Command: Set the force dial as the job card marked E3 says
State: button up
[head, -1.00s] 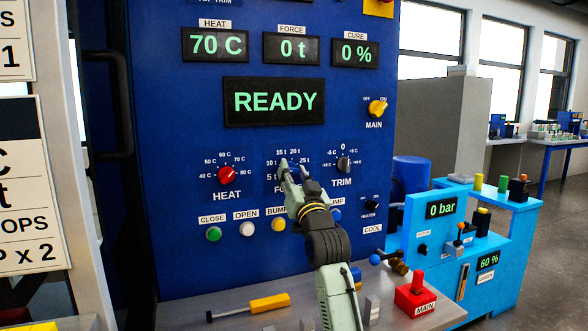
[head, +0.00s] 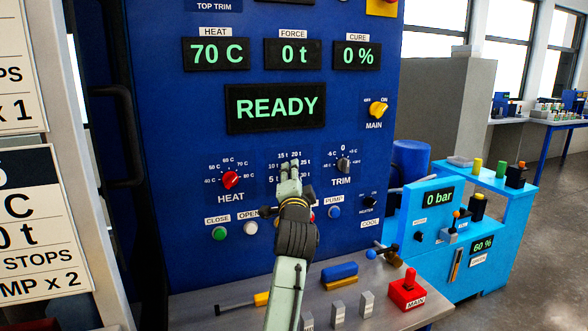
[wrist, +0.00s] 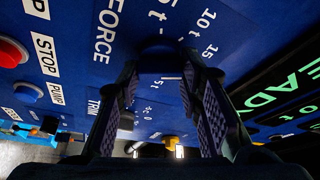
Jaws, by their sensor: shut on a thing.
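The force dial (wrist: 160,56) is a dark knob on the blue panel, ringed by printed tonne marks. My gripper (head: 289,170) is shut on it, with a finger on each side of the knob in the wrist view (wrist: 165,75). In the head view my gripper hides the dial and most of the FORCE label; the pointer's setting cannot be read. The FORCE display (head: 293,55) reads 0 t. A job card (head: 42,225) at the left edge is cut off, showing "0 t", "STOPS" and "MP x 2". No E3 mark is visible.
The red HEAT dial (head: 230,180) is left of my gripper and the TRIM dial (head: 343,165) is right. The green CLOSE button (head: 219,233) and blue PUMP button (head: 334,212) lie below. The READY screen (head: 276,107) is above. A red MAIN switch (head: 408,290) stands on the grey ledge.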

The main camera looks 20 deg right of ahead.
jog(key=m+g, duration=0.1)
jog(key=m, duration=0.3)
jog(key=m+g, duration=0.2)
jog(key=m, duration=0.2)
jog(key=shift+d+r+y, duration=0.1)
jog(key=shift+r+y, duration=0.05)
jog(key=shift+y, duration=0.25)
jog(key=shift+m, duration=0.4)
jog(key=o, duration=1)
jog(key=shift+d, duration=0.1)
jog(key=shift+o, duration=0.8)
